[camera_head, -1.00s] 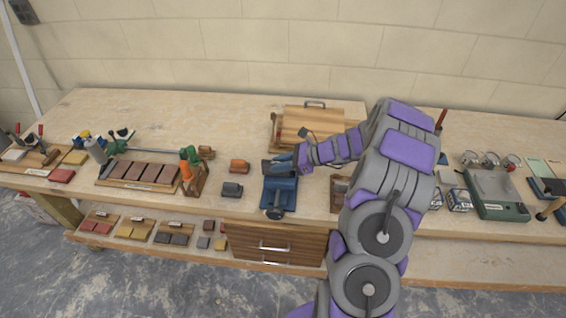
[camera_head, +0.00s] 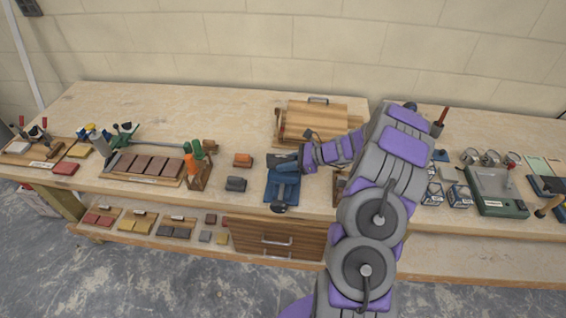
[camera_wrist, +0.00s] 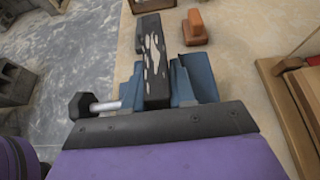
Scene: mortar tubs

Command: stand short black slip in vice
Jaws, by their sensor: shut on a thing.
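The blue vice (camera_head: 282,189) stands near the front edge of the bench, and its body and dark handle knob (camera_wrist: 82,105) show in the wrist view. My gripper (camera_head: 297,161) is over the vice, coming in from the right. It is shut on the short black slip (camera_wrist: 154,62), a dark bar with pale worn patches that extends out beyond the gripper over the vice. In the head view the slip (camera_head: 281,159) is small and dark. I cannot tell whether it touches the vice jaws. The gripper hides its near end.
A rack of brown slips (camera_head: 145,167) is further left. Bare bench lies at the back left.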

